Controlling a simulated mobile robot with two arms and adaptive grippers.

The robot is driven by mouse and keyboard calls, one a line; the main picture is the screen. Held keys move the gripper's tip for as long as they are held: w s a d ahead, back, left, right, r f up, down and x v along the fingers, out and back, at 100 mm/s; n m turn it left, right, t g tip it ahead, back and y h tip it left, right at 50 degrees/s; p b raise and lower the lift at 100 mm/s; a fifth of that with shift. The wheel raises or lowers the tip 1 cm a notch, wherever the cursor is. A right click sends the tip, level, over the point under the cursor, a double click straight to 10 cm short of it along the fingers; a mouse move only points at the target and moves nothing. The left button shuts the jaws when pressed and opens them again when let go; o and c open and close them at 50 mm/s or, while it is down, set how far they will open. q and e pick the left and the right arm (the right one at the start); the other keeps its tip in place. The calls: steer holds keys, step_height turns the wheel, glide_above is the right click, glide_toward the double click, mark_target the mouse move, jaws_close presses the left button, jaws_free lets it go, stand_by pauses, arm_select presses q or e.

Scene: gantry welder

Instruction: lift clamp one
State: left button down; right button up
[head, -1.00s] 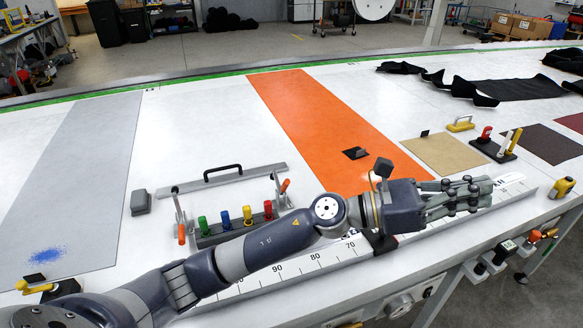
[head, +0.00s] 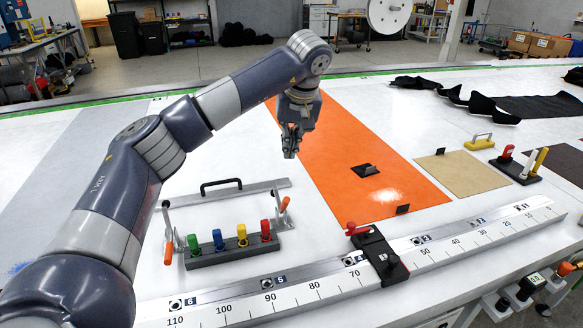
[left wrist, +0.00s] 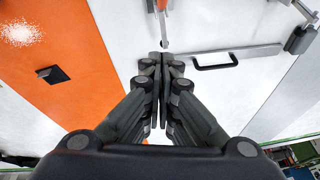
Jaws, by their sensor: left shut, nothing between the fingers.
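Two metal toggle clamps with orange grips stand at the ends of a bar with a black handle (head: 221,183): a left clamp (head: 168,232) and a right clamp (head: 281,203). I cannot tell which is clamp one. My left gripper (head: 290,153) is shut and empty, pointing down above the orange strip (head: 345,165), behind and apart from the right clamp. In the left wrist view its closed fingers (left wrist: 161,60) show near the middle. The black handle (left wrist: 215,62) lies right of them. My right gripper is out of view.
A block with green, blue, yellow and red knobs (head: 232,248) sits between the clamps. A ruler rail (head: 290,290) with a black slider (head: 380,258) runs along the front. A tan sheet (head: 462,174) lies at right. White table is clear beside the orange strip.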

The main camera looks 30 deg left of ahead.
arm_select(q)
steer(key=f+p, duration=0.1)
steer(key=f, duration=0.2)
steer(key=f+p, duration=0.1)
steer(key=f, duration=0.3)
steer(key=s+f+p, duration=0.1)
steer(key=f, duration=0.2)
steer(key=shift+a+f+p, duration=0.25)
steer(key=shift+f+p, duration=0.1)
steer(key=shift+p, duration=0.05)
steer(key=shift+s+f, duration=0.1)
steer(key=shift+f, duration=0.1)
